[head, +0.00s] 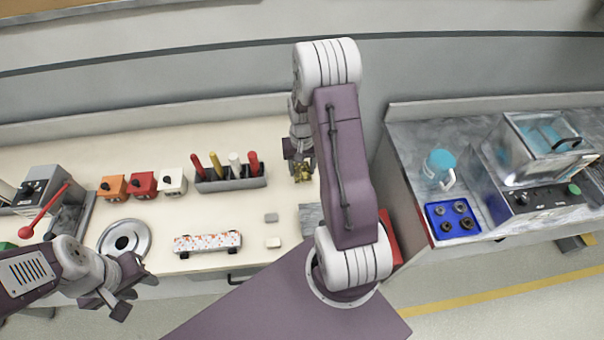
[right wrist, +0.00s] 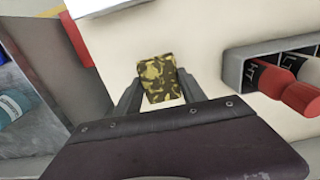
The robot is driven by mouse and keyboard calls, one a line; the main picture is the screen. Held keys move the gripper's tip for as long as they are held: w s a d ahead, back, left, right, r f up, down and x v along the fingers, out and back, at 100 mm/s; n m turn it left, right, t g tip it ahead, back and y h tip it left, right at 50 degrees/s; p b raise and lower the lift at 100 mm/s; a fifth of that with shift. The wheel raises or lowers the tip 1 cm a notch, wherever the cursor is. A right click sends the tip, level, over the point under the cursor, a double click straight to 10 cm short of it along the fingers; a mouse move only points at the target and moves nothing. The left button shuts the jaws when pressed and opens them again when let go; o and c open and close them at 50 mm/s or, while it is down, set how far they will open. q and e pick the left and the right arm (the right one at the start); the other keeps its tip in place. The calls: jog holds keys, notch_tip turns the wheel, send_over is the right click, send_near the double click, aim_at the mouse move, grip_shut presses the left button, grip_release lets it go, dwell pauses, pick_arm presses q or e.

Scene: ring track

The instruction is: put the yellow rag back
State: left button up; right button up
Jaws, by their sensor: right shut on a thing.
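The yellow rag (right wrist: 160,78) is a small folded cloth with a dark blotchy pattern. My right gripper (right wrist: 157,92) is shut on it, with a finger on each side. In the head view the rag (head: 303,173) shows under my right gripper (head: 301,160), over the right part of the cream bench; whether it touches the bench I cannot tell. My left gripper (head: 131,291) is at the lower left, in front of the bench edge, with its fingers apart and nothing visible between them.
A grey rack (head: 231,184) with several coloured handles stands left of the rag. Orange, red and white boxes (head: 143,185), a round metal plate (head: 125,238) and a speckled bar (head: 208,243) are further left. A grey counter with a blue tray (head: 453,220) is at right.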

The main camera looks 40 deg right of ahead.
aim_at(302, 170)
jog(key=shift+w+d+f, duration=0.1)
notch_tip(302, 170, down, 3)
jog(key=shift+f, duration=0.5)
jog(key=shift+f, duration=0.2)
jog(key=o, duration=1.3)
jog(key=shift+r, duration=0.1)
